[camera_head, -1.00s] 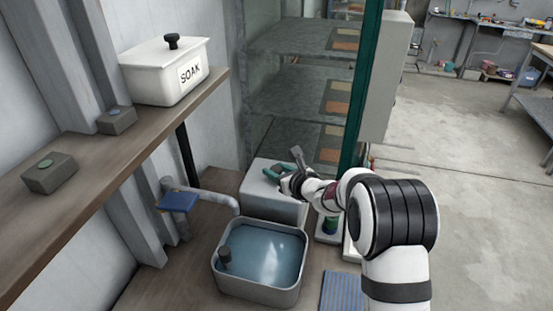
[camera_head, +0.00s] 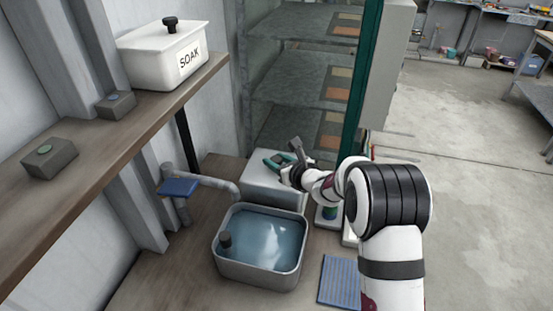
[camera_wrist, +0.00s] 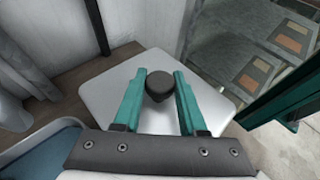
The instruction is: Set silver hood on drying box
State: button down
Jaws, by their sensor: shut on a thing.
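The silver hood (camera_head: 258,180) is a pale grey, box-like cover behind the sink in the head view. Its flat, rounded-corner top (camera_wrist: 103,100) fills the middle of the wrist view. A dark round knob (camera_wrist: 159,84) stands on that top. My gripper (camera_wrist: 160,88) has its teal fingers on either side of the knob and is shut on it. In the head view my gripper (camera_head: 280,160) is over the hood's top. I cannot make out a separate drying box under the hood, nor whether the hood is raised or resting.
A water-filled sink (camera_head: 222,268) stands in front of the hood, with a pipe (camera_head: 212,184) and blue lever (camera_head: 179,188) at left. Glazed shelves (camera_head: 295,78) with a green post (camera_head: 363,70) rise behind. A white SOAK box (camera_head: 145,65) sits on the left shelf (camera_head: 110,130).

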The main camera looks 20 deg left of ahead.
jog(key=shift+c, duration=1.9)
grip_release()
jog(key=shift+f, duration=0.1)
jog(key=shift+d, duration=0.1)
jog(key=v, duration=1.5)
jog(key=shift+s+d, duration=0.2)
jog(key=shift+s, duration=0.1)
